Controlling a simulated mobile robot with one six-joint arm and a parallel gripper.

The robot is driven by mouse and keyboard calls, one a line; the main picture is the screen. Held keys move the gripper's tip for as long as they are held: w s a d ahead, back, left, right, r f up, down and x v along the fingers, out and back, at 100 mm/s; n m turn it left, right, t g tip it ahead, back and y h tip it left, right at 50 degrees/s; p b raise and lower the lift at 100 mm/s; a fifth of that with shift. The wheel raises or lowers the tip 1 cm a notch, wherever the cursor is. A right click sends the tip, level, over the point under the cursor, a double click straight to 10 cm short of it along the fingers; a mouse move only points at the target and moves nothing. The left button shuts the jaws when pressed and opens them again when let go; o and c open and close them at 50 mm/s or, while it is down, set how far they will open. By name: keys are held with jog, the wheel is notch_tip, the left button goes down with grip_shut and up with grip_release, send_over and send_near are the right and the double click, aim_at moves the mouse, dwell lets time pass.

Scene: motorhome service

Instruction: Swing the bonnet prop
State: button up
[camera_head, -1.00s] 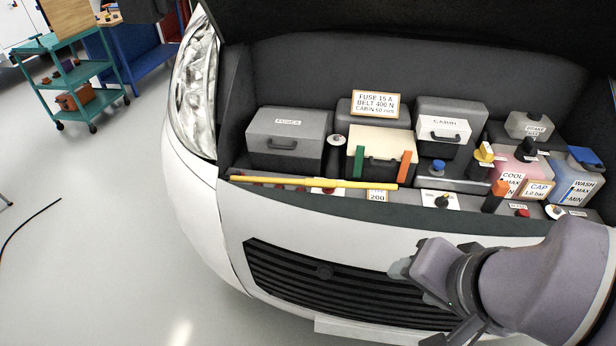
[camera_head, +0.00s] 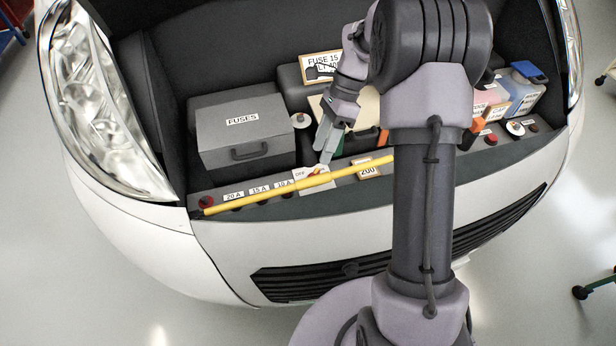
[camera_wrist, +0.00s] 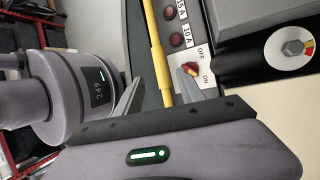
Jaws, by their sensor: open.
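The bonnet prop is a yellow rod (camera_head: 260,194) lying along the front rail of the engine bay, with a dark tip at its left end. In the wrist view the rod (camera_wrist: 160,58) runs down between my two fingers, with a thicker sleeve partway along. My gripper (camera_head: 323,158) is over the rod's middle, pointing down, beside the OFF/ON plate. In the wrist view my gripper (camera_wrist: 162,97) is open, one finger on each side of the rod. Whether a finger touches it cannot be told. My arm hides the rod's right end.
The red-and-yellow switch (camera_wrist: 190,69) on the OFF/ON plate sits close to my right finger. The grey FUSES box (camera_head: 242,132) stands behind the rod's left half. A 200 label (camera_head: 368,169) and fluid bottles (camera_head: 524,88) are to the right. The raised bonnet is above.

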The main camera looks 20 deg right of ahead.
aim_at(311, 178)
jog(key=b+x, duration=0.2)
jog(key=x, duration=0.7)
jog(key=shift+a+f+b, duration=0.1)
jog(key=shift+a+b, duration=0.05)
jog(key=shift+b, duration=0.15)
jog(key=shift+c, duration=0.5)
grip_shut()
dwell(0.3)
